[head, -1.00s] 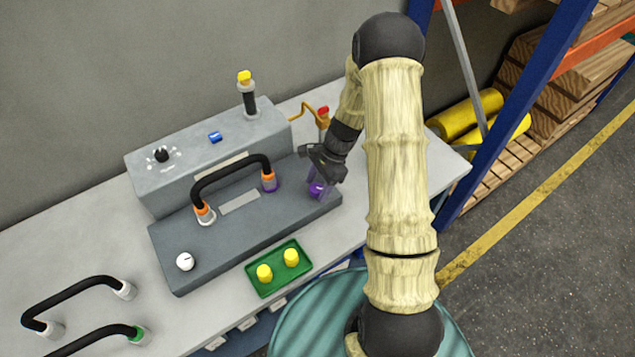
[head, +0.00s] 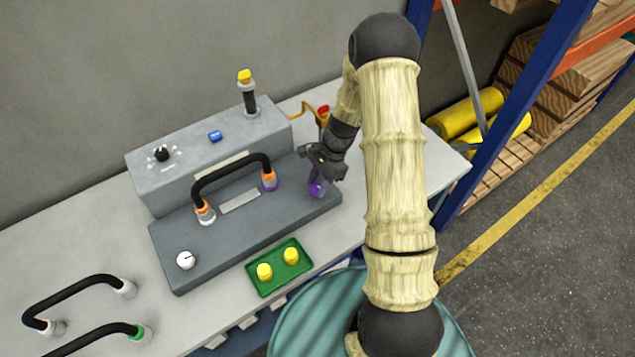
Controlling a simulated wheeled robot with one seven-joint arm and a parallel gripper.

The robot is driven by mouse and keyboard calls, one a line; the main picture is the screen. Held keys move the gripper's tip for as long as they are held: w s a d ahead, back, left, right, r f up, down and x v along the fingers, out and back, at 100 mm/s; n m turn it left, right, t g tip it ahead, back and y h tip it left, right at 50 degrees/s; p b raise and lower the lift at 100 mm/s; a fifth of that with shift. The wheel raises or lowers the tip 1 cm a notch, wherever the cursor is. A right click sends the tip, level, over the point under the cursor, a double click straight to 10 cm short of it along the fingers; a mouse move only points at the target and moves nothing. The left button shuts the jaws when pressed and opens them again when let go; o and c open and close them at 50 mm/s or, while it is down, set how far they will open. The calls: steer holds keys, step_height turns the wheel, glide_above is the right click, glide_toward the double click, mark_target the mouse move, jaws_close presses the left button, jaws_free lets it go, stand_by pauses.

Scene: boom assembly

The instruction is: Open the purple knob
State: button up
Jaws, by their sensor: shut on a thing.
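The purple knob (head: 317,187) stands at the right end of the dark grey base unit (head: 230,231). My gripper (head: 319,172) points down over it from above and is shut on it. The fingers hide the upper part of the knob, so I cannot see its marking or how far it is turned.
A black hose (head: 231,168) with orange ends arches over the unit left of my gripper. A white knob (head: 185,260) is at the unit's left end. A green tray (head: 262,287) with yellow caps lies in front. A red-topped valve (head: 323,111) stands behind my gripper.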

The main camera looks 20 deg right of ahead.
steer(key=n+g, duration=0.1)
steer(key=n, duration=0.2)
steer(key=shift+w+n+h, duration=0.15)
steer(key=shift+n+h, duration=0.15)
steer(key=shift+h, duration=0.1)
steer(key=shift+a+n+g+h, duration=0.1)
steer(key=shift+n+g+h, duration=0.45)
steer(key=shift+n, duration=1.05)
steer(key=o, duration=1)
steer(key=shift+r, duration=0.1)
steer(key=b+v, duration=0.3)
steer(key=v, duration=1.4)
steer(key=shift+w, duration=0.15)
